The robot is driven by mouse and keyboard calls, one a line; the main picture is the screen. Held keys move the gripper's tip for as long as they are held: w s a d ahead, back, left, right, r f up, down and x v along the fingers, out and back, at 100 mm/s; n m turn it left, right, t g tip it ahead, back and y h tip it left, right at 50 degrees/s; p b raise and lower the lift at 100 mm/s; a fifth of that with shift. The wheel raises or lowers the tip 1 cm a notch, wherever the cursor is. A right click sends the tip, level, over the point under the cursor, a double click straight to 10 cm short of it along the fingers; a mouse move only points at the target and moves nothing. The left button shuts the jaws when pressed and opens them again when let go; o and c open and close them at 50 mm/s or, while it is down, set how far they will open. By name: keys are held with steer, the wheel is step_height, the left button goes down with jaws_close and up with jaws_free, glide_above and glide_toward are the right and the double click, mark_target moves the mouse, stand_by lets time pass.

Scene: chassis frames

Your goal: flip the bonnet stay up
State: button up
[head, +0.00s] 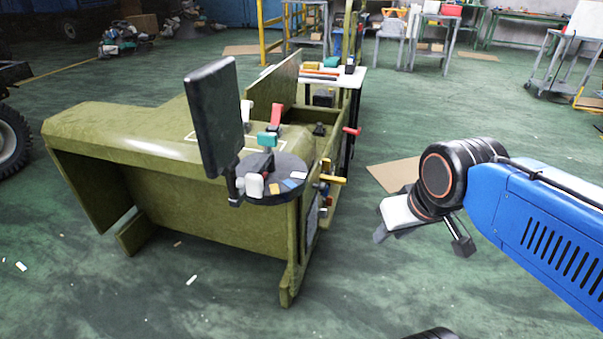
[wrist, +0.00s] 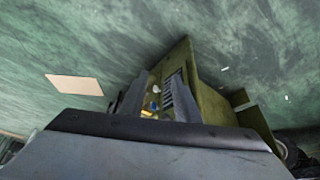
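The olive-green chassis body (head: 215,225) stands left of centre in the head view, with several levers and knobs on it. I cannot tell for sure which part is the bonnet stay. A red-tipped lever (head: 276,116) and a white-tipped lever (head: 246,112) stand up on its top. A yellow handle (head: 332,179) and a red knob (head: 352,131) stick out on its right side. My gripper (head: 422,240) hangs in free air to the right of the chassis, touching nothing. Its fingers look spread and empty. In the wrist view the chassis (wrist: 212,105) shows beyond the fingers, partly hidden.
A dark upright panel (head: 214,115) and a round dark tray (head: 272,182) with small coloured pieces stand at the chassis's near side. A white-topped table (head: 345,76) is behind. A cardboard sheet (head: 395,174) lies on the floor. Green floor between chassis and arm is clear.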

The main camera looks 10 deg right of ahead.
steer(key=shift+o, duration=1.2)
steer(key=shift+w+r, duration=0.1)
steer(key=w+r+n+g, duration=0.1)
steer(key=w+r+n, duration=0.3)
steer(key=w, duration=0.6)
steer(key=n+g, duration=0.4)
steer(key=n, duration=0.4)
glide_above(339, 179)
step_height(339, 179, down, 5)
step_height(339, 179, down, 17)
steer(key=shift+d+f, duration=0.1)
steer(key=shift+f, duration=0.1)
jaws_close()
